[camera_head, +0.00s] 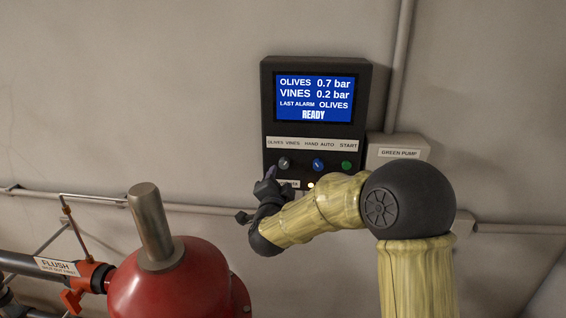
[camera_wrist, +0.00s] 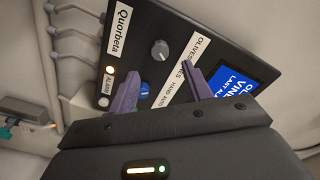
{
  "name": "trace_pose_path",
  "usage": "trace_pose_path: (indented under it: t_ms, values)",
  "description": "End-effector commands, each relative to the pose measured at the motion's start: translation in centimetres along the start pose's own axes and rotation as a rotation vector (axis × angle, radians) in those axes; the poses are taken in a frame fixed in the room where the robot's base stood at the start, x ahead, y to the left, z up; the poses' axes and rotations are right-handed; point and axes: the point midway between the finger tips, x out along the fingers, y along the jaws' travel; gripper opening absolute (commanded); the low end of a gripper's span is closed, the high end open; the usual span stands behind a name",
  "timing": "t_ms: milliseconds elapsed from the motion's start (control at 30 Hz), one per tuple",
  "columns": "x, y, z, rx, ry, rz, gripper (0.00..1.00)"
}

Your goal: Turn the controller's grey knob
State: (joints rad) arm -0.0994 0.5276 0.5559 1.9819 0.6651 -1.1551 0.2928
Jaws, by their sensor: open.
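The controller (camera_head: 368,110) is a black box on the wall with a blue screen reading OLIVES 0.7 bar, VINES 0.2 bar, LAST ALARM OLIVES and READY. Its grey knob (camera_head: 284,163) sits at the lower left under the label OLIVES VINES. My gripper (camera_head: 270,173) is just below and left of the knob. In the wrist view my gripper (camera_wrist: 162,76) is open and empty, with purple fingers apart. The grey knob (camera_wrist: 160,50) shows above the gap between the fingertips there, not between the fingers. Its pointer direction is too small to tell.
A blue knob (camera_head: 318,165) and a green START button (camera_head: 346,166) sit right of the grey knob. A GREEN PUMP box (camera_head: 399,150) is at right. A red tank (camera_head: 180,285) stands below left.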

Motion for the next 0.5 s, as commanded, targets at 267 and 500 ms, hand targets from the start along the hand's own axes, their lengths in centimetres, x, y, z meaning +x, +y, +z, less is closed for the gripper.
trace_pose_path:
  t_ms: [267, 500]
  values:
    - [4.5, -0.2, -0.3, -0.001, 0.002, 0.003, 0.49]
    - [7.1, -0.1, -0.1, -0.001, 0.001, 0.0, 0.49]
